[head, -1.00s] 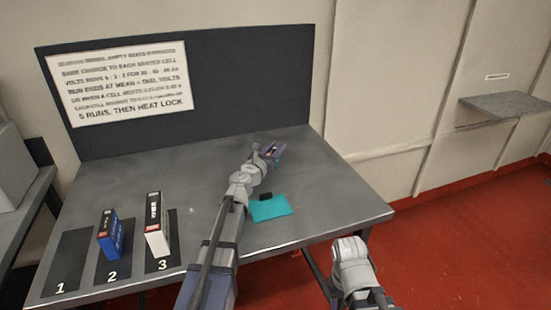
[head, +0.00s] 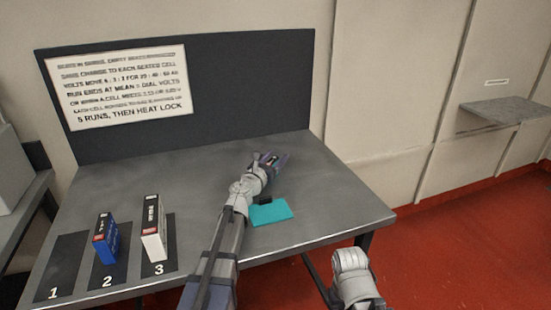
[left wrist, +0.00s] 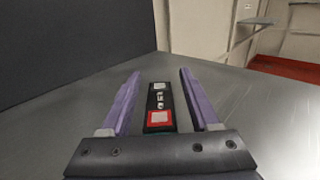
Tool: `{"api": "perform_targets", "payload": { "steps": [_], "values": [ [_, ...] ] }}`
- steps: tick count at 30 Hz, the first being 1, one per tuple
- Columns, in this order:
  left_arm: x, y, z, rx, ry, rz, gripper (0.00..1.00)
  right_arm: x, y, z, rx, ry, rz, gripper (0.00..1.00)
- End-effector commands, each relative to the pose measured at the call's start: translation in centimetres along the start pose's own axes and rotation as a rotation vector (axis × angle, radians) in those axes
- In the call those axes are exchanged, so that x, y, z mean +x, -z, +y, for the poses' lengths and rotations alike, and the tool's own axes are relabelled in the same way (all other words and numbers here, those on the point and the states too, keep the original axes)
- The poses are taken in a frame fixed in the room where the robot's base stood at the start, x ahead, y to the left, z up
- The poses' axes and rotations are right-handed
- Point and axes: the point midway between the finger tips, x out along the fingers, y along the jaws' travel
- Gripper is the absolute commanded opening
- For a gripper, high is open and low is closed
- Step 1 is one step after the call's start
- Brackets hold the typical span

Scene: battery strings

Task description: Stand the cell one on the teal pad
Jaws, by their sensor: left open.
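Cell one appears to be the black block with a red and white label (left wrist: 160,106), seen between my left gripper's fingers in the left wrist view. Whether it stands or lies is unclear. My left gripper (left wrist: 155,100) is open, with a purple finger on each side of the cell and a gap to each. In the head view the left gripper (head: 273,162) is over the back right of the table, beyond the teal pad (head: 273,215), and mostly covers the cell. The pad lies flat near the table's right part.
A small black block (head: 264,199) sits at the pad's back edge. A blue cell (head: 106,240) stands on mat 2 and a white cell (head: 153,228) on mat 3. Mat 1 (head: 62,262) is bare. A dark panel (head: 230,95) with a sign backs the table.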

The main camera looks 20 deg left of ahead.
Motion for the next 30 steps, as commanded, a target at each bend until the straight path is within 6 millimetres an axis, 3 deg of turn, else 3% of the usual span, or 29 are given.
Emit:
{"api": "perform_targets", "payload": {
  "steps": [7,11,24,30],
  "values": [
    [0.0,-0.5,0.0,0.0,0.0,0.0,0.62,-0.5,0.0,0.1,0.0,0.0,0.0,0.5],
    [-1.5,-0.3,-0.1,0.0,0.0,0.0,0.62,-0.3,0.0,0.0,0.0,0.0,0.0,0.5],
    [-10.1,-0.3,-0.1,0.0,-0.001,0.0,0.62,-0.3,0.0,0.0,0.0,0.0,0.0,0.5],
    [-12.0,-0.3,0.0,0.0,-0.001,0.0,0.62,-0.3,0.0,0.0,0.0,0.0,0.0,0.5]
  ]
}}
